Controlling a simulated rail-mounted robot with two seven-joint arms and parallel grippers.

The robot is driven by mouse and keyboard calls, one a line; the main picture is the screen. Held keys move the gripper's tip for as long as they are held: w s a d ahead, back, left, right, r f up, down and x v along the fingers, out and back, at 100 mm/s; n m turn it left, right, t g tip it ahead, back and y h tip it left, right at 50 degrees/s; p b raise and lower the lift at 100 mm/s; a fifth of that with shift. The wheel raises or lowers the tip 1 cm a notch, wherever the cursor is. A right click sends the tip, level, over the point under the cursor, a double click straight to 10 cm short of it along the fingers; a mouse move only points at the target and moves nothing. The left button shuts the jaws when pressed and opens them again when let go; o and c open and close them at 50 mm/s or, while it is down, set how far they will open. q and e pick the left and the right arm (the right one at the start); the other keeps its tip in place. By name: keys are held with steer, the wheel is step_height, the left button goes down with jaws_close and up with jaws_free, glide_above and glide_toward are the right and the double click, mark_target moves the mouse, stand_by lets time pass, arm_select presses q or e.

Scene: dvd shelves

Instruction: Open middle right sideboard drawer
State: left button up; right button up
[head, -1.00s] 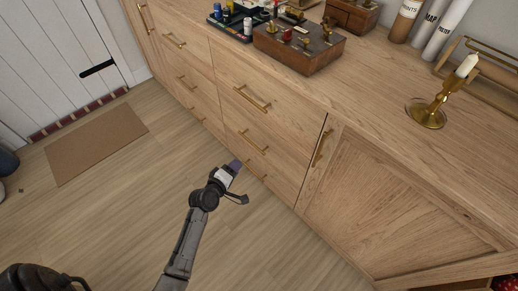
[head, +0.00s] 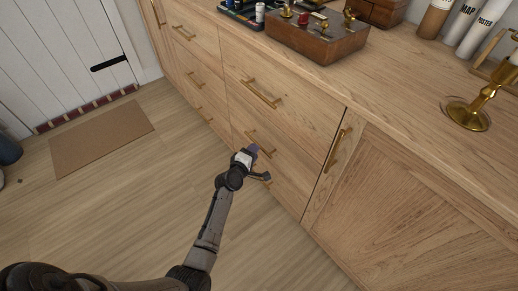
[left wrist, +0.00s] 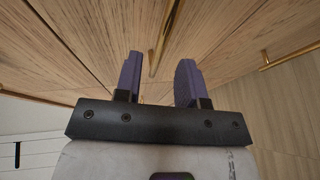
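The middle right drawer (head: 290,146) of the wooden sideboard looks shut, its front flush with the others. Its brass bar handle (head: 260,143) is partly hidden behind my left gripper (head: 254,150) in the head view. In the left wrist view my left gripper (left wrist: 160,64) is open, its two purple fingers apart. A brass handle (left wrist: 158,46) lies ahead, lined up with the gap between the fingertips; I cannot tell if it reaches between them. Nothing is gripped. My right gripper is not in view.
The top right drawer handle (head: 261,93) is above, and the bottom one (head: 262,177) is below, close to my gripper. A cabinet door handle (head: 338,150) is to the right. A wooden box (head: 316,40) and a brass candlestick (head: 470,112) stand on top. The floor (head: 140,210) in front is clear.

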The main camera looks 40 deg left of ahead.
arm_select(q)
steer(key=shift+b+x, duration=0.95)
steer(key=shift+x, duration=1.5)
steer(key=shift+c, duration=0.2)
jaws_close()
